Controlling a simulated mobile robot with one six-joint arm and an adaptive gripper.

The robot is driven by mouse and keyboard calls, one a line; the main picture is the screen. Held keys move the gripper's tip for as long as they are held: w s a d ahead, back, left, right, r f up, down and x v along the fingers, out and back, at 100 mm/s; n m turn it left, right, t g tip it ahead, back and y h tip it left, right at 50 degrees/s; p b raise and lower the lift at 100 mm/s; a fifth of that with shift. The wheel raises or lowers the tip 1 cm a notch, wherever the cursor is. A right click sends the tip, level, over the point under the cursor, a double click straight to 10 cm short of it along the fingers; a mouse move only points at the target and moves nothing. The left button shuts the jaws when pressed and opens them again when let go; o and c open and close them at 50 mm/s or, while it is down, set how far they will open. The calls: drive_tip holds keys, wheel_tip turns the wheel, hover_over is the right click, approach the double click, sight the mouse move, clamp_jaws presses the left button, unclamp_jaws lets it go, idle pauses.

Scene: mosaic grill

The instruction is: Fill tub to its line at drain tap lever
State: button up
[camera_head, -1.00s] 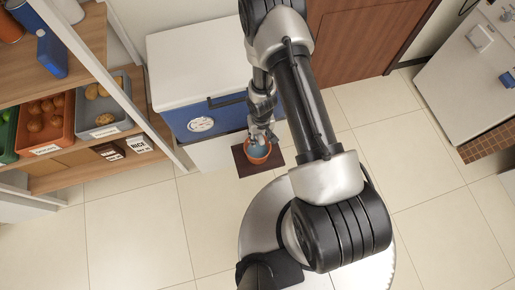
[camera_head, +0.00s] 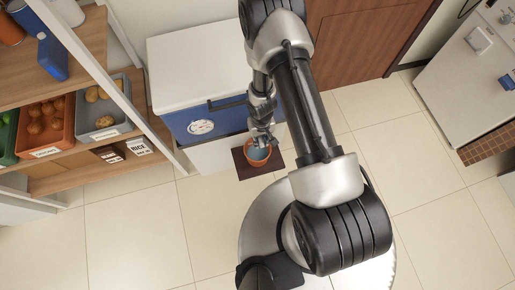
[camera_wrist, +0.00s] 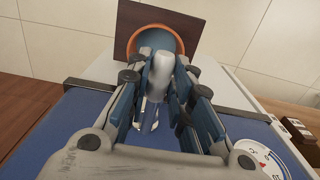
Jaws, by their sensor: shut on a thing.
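The orange tub (camera_head: 258,160) stands on a dark brown mat below the blue cooler's front. It shows a blue inside, and I cannot make out its line or the water level. In the wrist view the tub (camera_wrist: 180,43) lies just past my fingertips. My gripper (camera_head: 263,137) is right above the tub. In the wrist view my gripper (camera_wrist: 164,82) is shut on a pale grey piece, which looks like the drain tap lever (camera_wrist: 160,66). The tap's spout and any flow are hidden by the fingers.
The blue cooler (camera_head: 184,122) with a white lid (camera_head: 195,65) and a round dial (camera_head: 201,127) stands behind the tub. The dark mat (camera_head: 243,170) lies on the tiled floor. A shelf with bins (camera_head: 62,138) is at left. Floor in front is clear.

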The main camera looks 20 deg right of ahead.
drive_tip(key=shift+r, duration=0.2)
drive_tip(key=shift+r+p, duration=0.65)
drive_tip(key=shift+p, duration=0.1)
drive_tip(key=shift+s+f, duration=0.1)
drive_tip(key=shift+s, duration=0.05)
idle(6.9)
